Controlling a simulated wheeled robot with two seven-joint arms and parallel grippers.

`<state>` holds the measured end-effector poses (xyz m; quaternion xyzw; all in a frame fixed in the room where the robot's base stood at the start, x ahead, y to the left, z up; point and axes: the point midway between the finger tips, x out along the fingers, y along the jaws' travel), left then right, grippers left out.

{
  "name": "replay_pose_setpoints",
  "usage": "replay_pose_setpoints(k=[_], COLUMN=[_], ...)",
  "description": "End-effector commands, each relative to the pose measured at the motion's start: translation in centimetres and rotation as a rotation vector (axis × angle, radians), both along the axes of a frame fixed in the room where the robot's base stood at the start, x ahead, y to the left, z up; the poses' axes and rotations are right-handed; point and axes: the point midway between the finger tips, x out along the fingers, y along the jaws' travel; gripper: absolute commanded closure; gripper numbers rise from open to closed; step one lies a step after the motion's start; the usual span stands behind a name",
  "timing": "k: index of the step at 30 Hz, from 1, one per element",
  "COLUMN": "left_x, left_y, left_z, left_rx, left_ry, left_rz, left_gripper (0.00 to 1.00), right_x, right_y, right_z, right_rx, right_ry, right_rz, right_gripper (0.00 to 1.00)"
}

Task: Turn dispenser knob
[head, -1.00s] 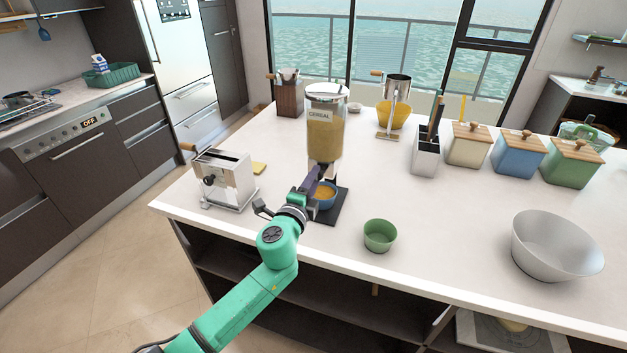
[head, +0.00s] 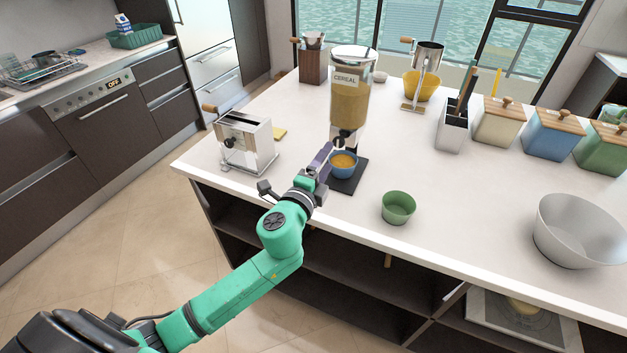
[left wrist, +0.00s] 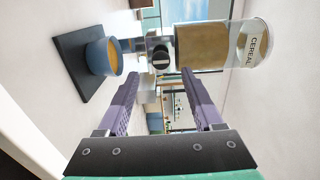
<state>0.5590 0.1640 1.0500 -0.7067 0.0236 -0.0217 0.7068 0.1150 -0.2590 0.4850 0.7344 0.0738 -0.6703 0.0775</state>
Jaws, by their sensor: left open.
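The cereal dispenser (head: 350,103) stands upright on the island, a clear cylinder with tan cereal and a "CEREAL" label. It lies sideways in the left wrist view (left wrist: 205,46). Its dark round knob (left wrist: 161,59) with a pale bar shows in the left wrist view, ahead of my fingertips and between their lines. A blue bowl (head: 343,164) with orange-yellow contents sits below the spout on a dark base (head: 352,182). My left gripper (head: 327,153) is open and empty, in front of the knob, with a visible gap in the wrist view. My right gripper is not in view.
A green bowl (head: 398,207) stands right of the dispenser, and a large grey bowl (head: 580,232) further right. A metal hand-cranked machine (head: 245,143) stands left. The countertop (head: 470,195) between the green and grey bowls is clear.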

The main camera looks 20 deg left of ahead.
Motion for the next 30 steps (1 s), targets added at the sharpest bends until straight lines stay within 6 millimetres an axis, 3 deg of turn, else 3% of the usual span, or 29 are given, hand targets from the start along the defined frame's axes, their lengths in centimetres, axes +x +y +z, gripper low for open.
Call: replay_pose_setpoints(k=[3, 9, 25, 28, 30], left_x=[-3.7, -7.8, -8.5, -8.6, -9.1], left_y=[0.2, 0.5, 0.6, 2.6, 5.5], left_z=[-0.6, -0.4, -0.1, -1.0, -3.3], left_rx=[-0.001, 0.0, -0.005, -0.111, -0.284], left_ry=[0.004, 0.002, 0.002, 0.058, 0.161], left_rz=[-0.003, -0.001, 0.004, 0.083, 0.214], left_gripper=[0.32, 0.32, 0.32, 0.32, 0.32], right_x=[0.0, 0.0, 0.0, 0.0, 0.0], right_y=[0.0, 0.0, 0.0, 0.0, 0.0], right_z=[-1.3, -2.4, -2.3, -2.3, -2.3], right_rx=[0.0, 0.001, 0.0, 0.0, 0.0], right_ry=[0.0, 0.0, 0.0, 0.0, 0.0], right_rz=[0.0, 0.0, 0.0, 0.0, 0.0], right_gripper=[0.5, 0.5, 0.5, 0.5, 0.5])
